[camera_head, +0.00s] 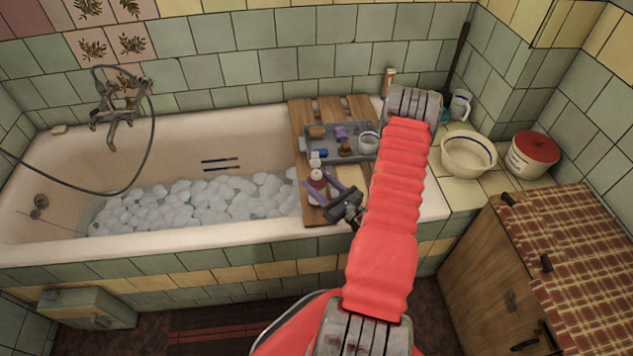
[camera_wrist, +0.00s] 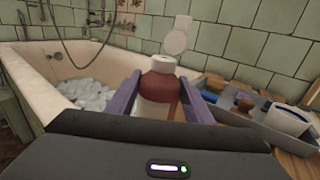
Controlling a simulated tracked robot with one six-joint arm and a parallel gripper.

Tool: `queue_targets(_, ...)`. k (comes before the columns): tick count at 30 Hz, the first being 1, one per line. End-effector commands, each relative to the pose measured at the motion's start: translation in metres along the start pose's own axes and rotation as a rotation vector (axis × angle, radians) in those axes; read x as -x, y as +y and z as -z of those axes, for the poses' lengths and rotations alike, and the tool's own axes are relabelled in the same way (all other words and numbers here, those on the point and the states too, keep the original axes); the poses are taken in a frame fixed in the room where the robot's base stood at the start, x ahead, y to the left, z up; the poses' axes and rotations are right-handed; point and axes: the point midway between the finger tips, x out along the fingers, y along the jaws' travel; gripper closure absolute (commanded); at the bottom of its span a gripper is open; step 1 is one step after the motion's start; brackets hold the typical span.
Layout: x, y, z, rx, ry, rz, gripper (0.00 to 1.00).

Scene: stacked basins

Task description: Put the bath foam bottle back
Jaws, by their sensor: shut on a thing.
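The bath foam bottle (camera_head: 317,187) is dark red with a pale label and a white cap. It stands upright at the left edge of the wooden bath board (camera_head: 313,217), beside the grey tray. My gripper (camera_head: 327,188) has its purple fingers on both sides of the bottle and is shut on it. In the wrist view the bottle (camera_wrist: 158,90) is upright between the fingers (camera_wrist: 160,100). Its base is hidden, so I cannot tell whether it touches the board.
A grey tray (camera_head: 362,156) with several small items lies on the board. The foam-filled bathtub (camera_head: 120,225) is to the left. A white basin (camera_head: 467,155) and a red-lidded pot (camera_head: 532,155) stand on the tiled ledge at right. A wooden cabinet (camera_head: 490,265) is at the front right.

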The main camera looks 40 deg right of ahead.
Motion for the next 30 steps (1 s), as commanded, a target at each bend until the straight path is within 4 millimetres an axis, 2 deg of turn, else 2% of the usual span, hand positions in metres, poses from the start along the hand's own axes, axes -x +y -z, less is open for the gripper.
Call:
queue_targets(3,0.000,0.000,0.003,0.000,0.000,0.000,0.78)
queue_targets(4,0.000,0.000,0.003,0.000,0.000,0.000,0.52)
queue_targets(11,0.000,0.000,0.003,0.000,0.000,0.000,0.36)
queue_targets(24,0.000,0.000,-0.003,0.001,0.000,0.000,0.34)
queue_targets(30,0.022,-0.002,-0.002,-0.001,0.001,0.004,0.34)
